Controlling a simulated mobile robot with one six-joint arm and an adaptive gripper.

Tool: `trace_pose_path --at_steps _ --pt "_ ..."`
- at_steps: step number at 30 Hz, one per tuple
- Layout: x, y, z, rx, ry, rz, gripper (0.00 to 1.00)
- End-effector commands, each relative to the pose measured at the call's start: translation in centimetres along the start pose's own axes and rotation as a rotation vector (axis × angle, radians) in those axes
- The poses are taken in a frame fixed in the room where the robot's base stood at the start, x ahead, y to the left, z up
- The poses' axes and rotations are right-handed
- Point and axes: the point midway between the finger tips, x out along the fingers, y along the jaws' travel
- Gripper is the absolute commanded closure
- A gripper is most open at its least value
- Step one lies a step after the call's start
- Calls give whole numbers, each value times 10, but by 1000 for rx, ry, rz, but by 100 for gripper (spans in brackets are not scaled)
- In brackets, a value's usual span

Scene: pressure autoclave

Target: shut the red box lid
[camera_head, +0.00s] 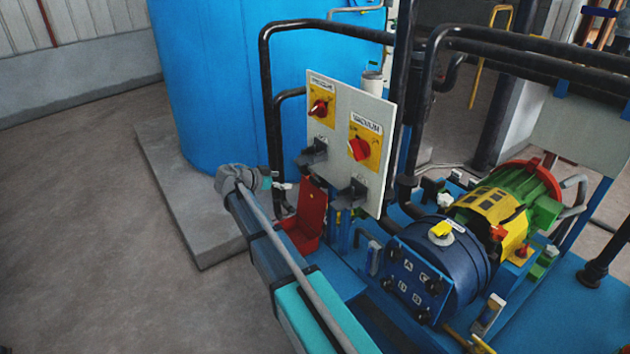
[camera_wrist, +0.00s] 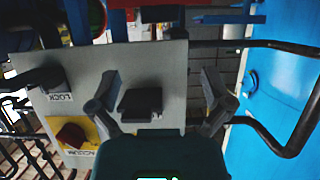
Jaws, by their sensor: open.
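The red box (camera_head: 300,236) sits low on the blue frame, left of the grey control panel, in the head view. Its red lid (camera_head: 313,203) appears raised, standing up from the box. My gripper (camera_head: 284,186) is just left of the lid, at about the height of its upper edge; I cannot tell whether they touch. In the wrist view my gripper (camera_wrist: 160,82) has its two fingers spread wide with nothing held between them. A dark switch handle shows between the fingers, apparently behind them. Red parts show along the top of the wrist view, but I cannot tell which is the lid.
The grey control panel (camera_head: 343,118) carries red knobs and black handles close to my gripper. Black pipes (camera_head: 265,75) and a large blue tank (camera_head: 215,90) stand behind. A blue motor drum (camera_head: 455,270) is to the right. Open floor lies left.

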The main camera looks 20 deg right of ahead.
Motion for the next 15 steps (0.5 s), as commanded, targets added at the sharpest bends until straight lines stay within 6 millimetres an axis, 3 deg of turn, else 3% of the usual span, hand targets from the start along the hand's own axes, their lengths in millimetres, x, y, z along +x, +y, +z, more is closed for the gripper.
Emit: trace_pose_path --at_steps 8,15 --pt "18 0 2 0 -1 0 0" --pt "50 0 3 1 -1 1 0"
